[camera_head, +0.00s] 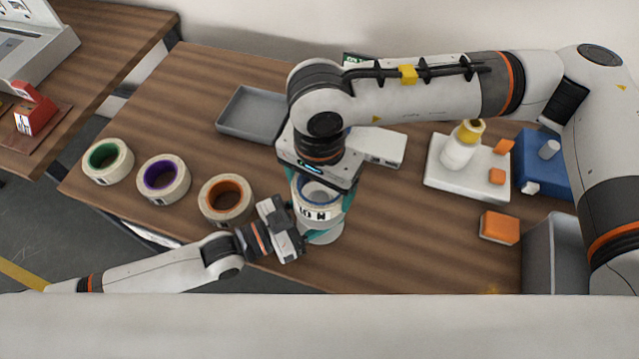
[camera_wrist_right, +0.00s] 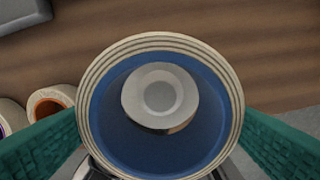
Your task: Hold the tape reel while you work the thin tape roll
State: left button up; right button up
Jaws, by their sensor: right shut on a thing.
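A cream tape roll with a blue core (camera_head: 318,213) is between the teal fingers of my right gripper (camera_head: 322,198), which is shut on it. In the right wrist view the roll (camera_wrist_right: 160,42) faces the camera, with a teal finger on each side. A round white piece (camera_head: 328,237) shows below it and through its core. Rolls with orange (camera_head: 227,222), purple (camera_head: 163,202) and green (camera_head: 108,178) cores lie to the left.
A grey tray (camera_head: 245,128) lies behind the rolls. A white block with a yellow-topped bottle (camera_head: 458,150) and orange pieces stands at right, beside a blue block (camera_head: 540,180). An orange box (camera_head: 499,228) and a grey bin (camera_head: 553,232) are at front right.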

jog(key=shift+r, duration=2.25)
pick_arm(q)
jog(key=o, duration=1.5)
jog(key=shift+c, duration=0.2)
jog(key=shift+a, duration=0.1)
jog(key=v, duration=1.2)
